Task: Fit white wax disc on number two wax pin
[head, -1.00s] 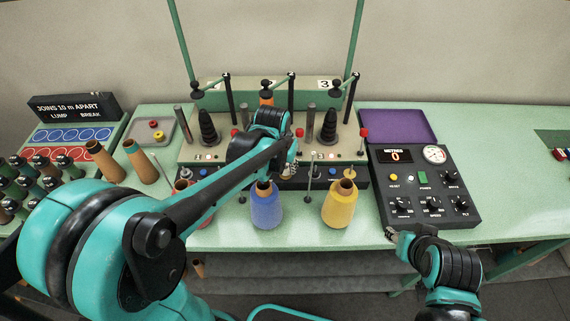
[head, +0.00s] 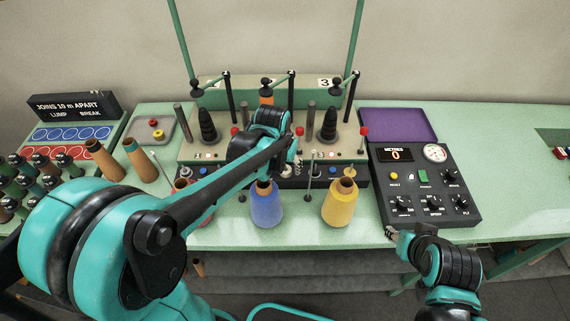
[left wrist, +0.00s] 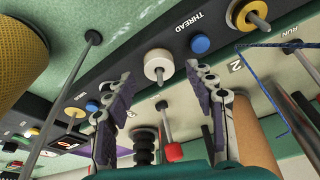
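The white wax disc (left wrist: 158,65) shows in the left wrist view, around a metal pin whose tip sticks out through its middle. The pin stands on the dark front strip beside the printed number 2 (left wrist: 236,65). My left gripper (left wrist: 160,72) is open, with one finger on each side of the disc and a gap to both.
Gold discs sit on neighbouring pins, one (left wrist: 250,14) close to my left gripper. Upright rods and a red-knobbed post (left wrist: 172,150) stand nearby. Blue (head: 266,207) and yellow (head: 339,204) yarn cones stand in front. A control box (head: 425,187) is at the right.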

